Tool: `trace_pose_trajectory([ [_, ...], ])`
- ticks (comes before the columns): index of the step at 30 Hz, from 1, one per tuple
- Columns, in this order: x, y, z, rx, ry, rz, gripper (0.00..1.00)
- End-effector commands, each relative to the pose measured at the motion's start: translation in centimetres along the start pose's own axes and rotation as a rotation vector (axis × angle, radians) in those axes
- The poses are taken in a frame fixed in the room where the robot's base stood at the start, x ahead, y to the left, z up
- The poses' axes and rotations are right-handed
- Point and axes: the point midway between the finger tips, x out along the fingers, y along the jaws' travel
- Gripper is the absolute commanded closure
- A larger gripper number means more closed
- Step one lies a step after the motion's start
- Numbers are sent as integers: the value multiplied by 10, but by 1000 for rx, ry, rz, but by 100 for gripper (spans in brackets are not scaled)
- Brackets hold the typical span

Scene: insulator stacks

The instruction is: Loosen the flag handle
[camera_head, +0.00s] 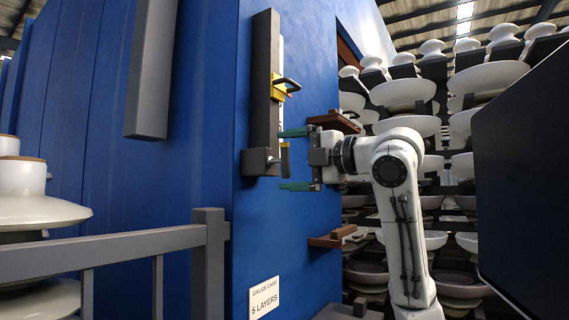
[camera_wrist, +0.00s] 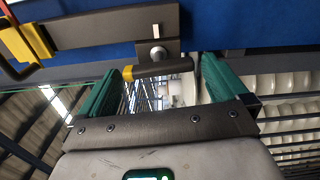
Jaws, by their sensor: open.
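The flag handle (camera_head: 285,160) is a short dark bar with a yellow end, beside the dark block at the foot of the upright rail on the blue wall. In the wrist view the flag handle (camera_wrist: 163,68) shows with a round pivot knob above it and its yellow end at left. My gripper (camera_head: 284,160) is open, with green fingers above and below the handle. In the wrist view the handle lies between the fingertips of my gripper (camera_wrist: 160,67), with gaps visible at both sides. I cannot tell whether anything touches in depth.
The dark rail (camera_head: 262,85) carries a yellow slider (camera_head: 281,88) with a black grip above my gripper. A grey railing (camera_head: 120,250) stands at front left. Brown brackets (camera_head: 333,122) jut from the wall edge. Stacks of white insulators (camera_head: 405,95) and a dark panel (camera_head: 525,170) are at right.

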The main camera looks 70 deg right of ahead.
Motion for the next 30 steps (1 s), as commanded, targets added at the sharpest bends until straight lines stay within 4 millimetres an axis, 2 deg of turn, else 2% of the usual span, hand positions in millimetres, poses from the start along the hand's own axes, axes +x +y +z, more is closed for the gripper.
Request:
trace_pose_trajectory([
  [6, -44, -2, 1, -2, -5, 2, 0],
  [13, -78, -1, 0, -2, -2, 1, 0],
  [18, -89, -1, 0, -1, -1, -1, 0],
  [30, -90, -1, 0, -1, 0, -1, 0],
])
